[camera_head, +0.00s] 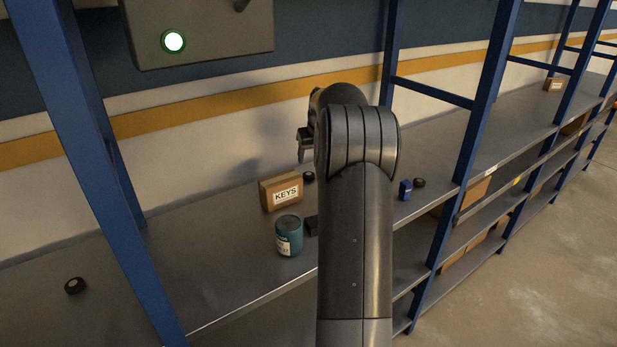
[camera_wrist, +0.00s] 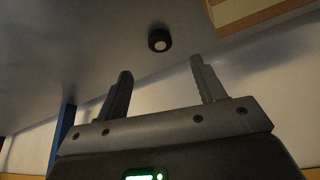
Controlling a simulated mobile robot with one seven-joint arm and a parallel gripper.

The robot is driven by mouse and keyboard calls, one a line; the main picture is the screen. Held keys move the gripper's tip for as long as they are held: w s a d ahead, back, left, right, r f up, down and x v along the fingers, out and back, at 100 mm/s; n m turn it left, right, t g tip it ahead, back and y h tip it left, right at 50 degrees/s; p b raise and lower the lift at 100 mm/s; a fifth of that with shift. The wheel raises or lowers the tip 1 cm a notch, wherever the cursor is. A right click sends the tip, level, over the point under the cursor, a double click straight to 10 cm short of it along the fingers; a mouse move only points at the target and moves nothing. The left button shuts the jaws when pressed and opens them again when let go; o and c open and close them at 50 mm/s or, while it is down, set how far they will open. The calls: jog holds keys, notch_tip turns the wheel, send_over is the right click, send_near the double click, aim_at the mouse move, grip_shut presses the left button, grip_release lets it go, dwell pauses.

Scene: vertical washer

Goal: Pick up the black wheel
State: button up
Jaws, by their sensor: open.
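A small round black wheel with a pale centre (camera_wrist: 159,40) lies on the grey shelf, just beyond my fingertips in the wrist view. It appears to be the black wheel (camera_head: 308,177) beside the KEYS box in the head view. My gripper (camera_wrist: 160,66) is open, with nothing between its fingers. In the head view my gripper (camera_head: 304,146) is partly hidden behind my arm, above the shelf near the wall. Other similar black wheels lie on the shelf at the far left (camera_head: 75,285) and right of my arm (camera_head: 419,183).
The cardboard KEYS box (camera_head: 281,193) stands close to the wheel; a box edge shows in the wrist view (camera_wrist: 245,12). A teal can (camera_head: 289,235) and a small blue item (camera_head: 405,190) stand on the shelf. Blue posts (camera_head: 487,90) rise at the shelf front.

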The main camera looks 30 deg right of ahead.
aim_at(309, 174)
jog(key=x, duration=0.9)
jog(key=shift+w+d+f, duration=0.1)
jog(key=shift+w+f, duration=0.05)
jog(key=shift+w, duration=0.05)
jog(key=shift+c, duration=0.5)
jog(key=c, duration=1)
jog(key=shift+o, duration=0.2)
